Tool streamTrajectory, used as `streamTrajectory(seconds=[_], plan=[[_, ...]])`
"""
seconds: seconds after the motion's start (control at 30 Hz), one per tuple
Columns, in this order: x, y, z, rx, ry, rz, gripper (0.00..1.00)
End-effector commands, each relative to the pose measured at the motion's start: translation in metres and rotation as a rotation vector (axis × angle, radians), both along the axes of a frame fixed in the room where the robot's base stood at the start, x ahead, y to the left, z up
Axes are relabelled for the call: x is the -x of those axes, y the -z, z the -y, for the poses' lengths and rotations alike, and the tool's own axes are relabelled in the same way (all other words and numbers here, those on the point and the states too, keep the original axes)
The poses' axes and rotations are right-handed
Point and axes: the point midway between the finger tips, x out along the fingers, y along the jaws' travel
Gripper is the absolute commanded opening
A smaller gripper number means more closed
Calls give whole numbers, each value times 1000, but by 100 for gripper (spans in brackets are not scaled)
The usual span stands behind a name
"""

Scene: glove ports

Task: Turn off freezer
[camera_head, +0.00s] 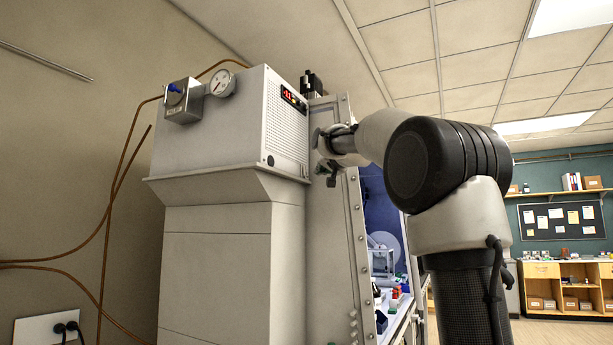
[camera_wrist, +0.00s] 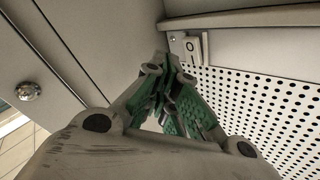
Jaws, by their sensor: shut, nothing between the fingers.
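The freezer (camera_head: 215,130) is a tall, light grey cabinet at the left in the head view, with a lit red display (camera_head: 292,98) on its upper front. Its perforated panel (camera_wrist: 255,100) fills the right of the wrist view. A small pale switch (camera_wrist: 191,46) marked with a "0" or ring sits at the panel's corner; I cannot make it out clearly in the head view.
A bolted grey frame (camera_head: 350,225) stands close beside my gripper, with the glove box interior (camera_head: 385,245) behind it. A gauge (camera_head: 222,83) and brown tubes (camera_head: 112,190) are on the freezer's left. Open room with shelves (camera_head: 565,285) lies at the right.

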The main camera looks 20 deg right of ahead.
Motion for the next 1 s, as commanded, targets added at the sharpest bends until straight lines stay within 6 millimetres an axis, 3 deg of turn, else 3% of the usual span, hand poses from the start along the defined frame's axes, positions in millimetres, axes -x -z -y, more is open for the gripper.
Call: streamTrajectory(seconds=[0.23, 1.0], plan=[[-9, 1, -8, 1, -2, 1, 0], [-9, 1, -8, 1, -2, 1, 0]])
